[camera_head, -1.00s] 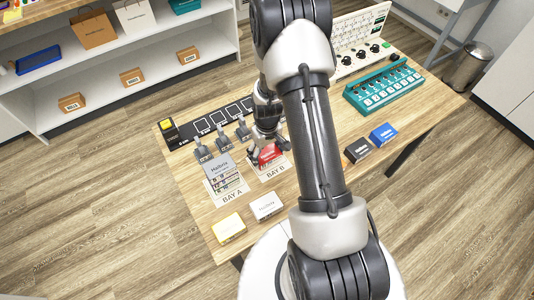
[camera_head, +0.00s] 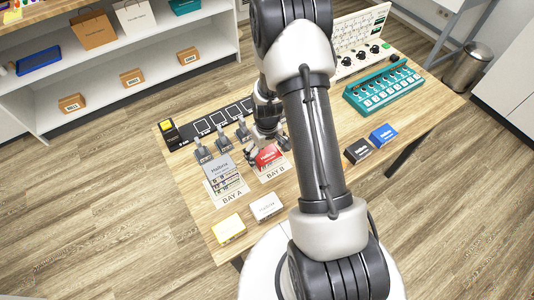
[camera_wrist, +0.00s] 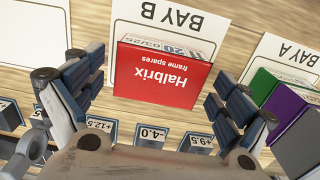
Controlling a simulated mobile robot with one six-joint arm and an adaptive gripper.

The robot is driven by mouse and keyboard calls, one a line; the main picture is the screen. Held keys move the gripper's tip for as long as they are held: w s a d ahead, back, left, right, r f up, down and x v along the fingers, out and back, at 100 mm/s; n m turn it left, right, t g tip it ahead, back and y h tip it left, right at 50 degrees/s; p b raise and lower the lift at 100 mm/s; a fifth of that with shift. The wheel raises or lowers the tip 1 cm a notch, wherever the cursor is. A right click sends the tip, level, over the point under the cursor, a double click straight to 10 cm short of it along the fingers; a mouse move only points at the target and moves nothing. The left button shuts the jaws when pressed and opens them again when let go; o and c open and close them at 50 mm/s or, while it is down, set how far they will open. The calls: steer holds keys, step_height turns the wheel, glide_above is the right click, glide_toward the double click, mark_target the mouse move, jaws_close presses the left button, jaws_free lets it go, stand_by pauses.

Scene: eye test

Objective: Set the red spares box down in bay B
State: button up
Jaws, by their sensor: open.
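The red spares box (camera_head: 267,156), labelled Halbrix frame spares, is at the far part of the white bay B card (camera_head: 276,173). In the wrist view the box (camera_wrist: 163,72) is over the card (camera_wrist: 205,22), its lettering upside down, and appears to rest on it. My gripper (camera_wrist: 155,92) is open, with one finger to the left and one to the right of the box and visible gaps on both sides. In the head view my gripper (camera_head: 269,138) is at the far side of the box, and my arm hides part of the surroundings.
Bay A (camera_head: 233,199) beside it holds a grey Halbrix box (camera_head: 219,169) and small coloured packs. Small label-bearing stands (camera_head: 223,143) line the far side.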

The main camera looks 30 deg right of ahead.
step_height(320, 180, up, 12)
steer(key=p, duration=0.4)
step_height(320, 180, up, 8)
glide_above(267, 155)
steer(key=a, duration=0.2)
steer(key=s+a+r+t, duration=0.1)
steer(key=s+a+r, duration=0.1)
steer(key=r, duration=0.4)
steer(key=s+a+r+t, duration=0.1)
steer(key=s+a+r, duration=0.2)
steer(key=r, duration=0.2)
steer(key=s+a+r+t, duration=0.1)
steer(key=s+a+r, duration=0.1)
steer(key=s+r, duration=0.2)
steer(key=s+a+r+t, duration=0.1)
steer(key=s+a+r, duration=0.2)
steer(key=s, duration=0.7)
step_height(267, 155, up, 2)
steer(key=shift+s+a+r+t+b, duration=0.2)
steer(key=shift+s+r+t+b, duration=0.05)
steer(key=shift+s+t+b, duration=0.05)
